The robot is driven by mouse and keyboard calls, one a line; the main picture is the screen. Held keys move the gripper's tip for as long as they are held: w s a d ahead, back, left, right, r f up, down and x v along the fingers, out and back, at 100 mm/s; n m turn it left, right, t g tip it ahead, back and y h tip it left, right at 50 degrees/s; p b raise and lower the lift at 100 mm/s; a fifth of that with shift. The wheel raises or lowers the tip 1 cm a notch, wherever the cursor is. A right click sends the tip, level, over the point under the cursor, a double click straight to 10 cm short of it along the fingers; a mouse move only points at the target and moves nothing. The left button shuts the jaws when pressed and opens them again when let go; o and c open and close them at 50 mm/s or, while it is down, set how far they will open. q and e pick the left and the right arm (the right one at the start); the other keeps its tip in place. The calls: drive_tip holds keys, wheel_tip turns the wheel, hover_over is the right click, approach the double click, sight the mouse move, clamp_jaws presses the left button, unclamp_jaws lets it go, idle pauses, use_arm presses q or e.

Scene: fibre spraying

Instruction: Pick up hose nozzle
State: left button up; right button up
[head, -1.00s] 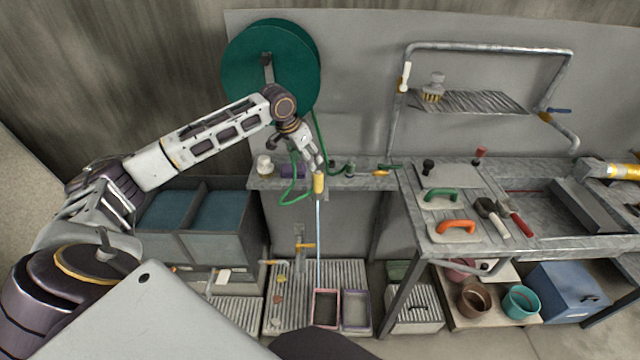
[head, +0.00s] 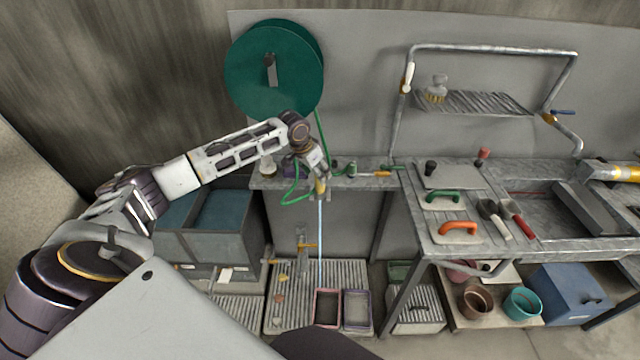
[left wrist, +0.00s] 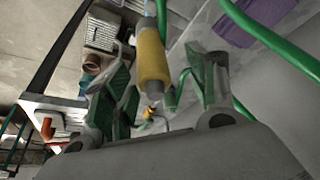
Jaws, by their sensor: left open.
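The hose nozzle, a yellow cylinder (head: 320,187), hangs upright at the front edge of the narrow shelf, with a pale blue stream below it. A green hose (head: 291,199) loops beside it. My left gripper (head: 316,168) is at the nozzle's upper part and partly covers it. In the left wrist view the yellow nozzle (left wrist: 153,55) lies between the two spread green-padded fingers of my left gripper (left wrist: 168,82). A gap shows on the right finger's side; contact on the left side cannot be told. My right gripper is not in view.
A green hose reel (head: 275,72) is on the wall behind my arm. A purple item (left wrist: 235,28) and small bottles stand on the shelf (head: 345,180). Blue-topped bins (head: 205,250) stand below my arm. Pink and grey frames (head: 327,308) lie on the slatted floor rack under the nozzle.

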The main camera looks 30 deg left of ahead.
use_arm(q)
drive_tip(key=shift+f, duration=0.15)
drive_tip(key=shift+w+d+f, duration=0.25)
drive_tip(key=shift+d+f, duration=0.05)
drive_tip(key=shift+f, duration=0.2)
drive_tip(key=shift+p+x, duration=0.4)
drive_tip(key=shift+x, duration=1.5)
drive_tip(key=shift+d, duration=0.15)
drive_tip(key=shift+c, duration=0.2)
drive_tip(key=c, duration=1.1)
drive_tip(key=shift+c, duration=0.2)
drive_tip(key=shift+r+b, duration=0.4)
drive_tip(key=shift+r, duration=4.65)
drive_tip(key=shift+f, duration=0.15)
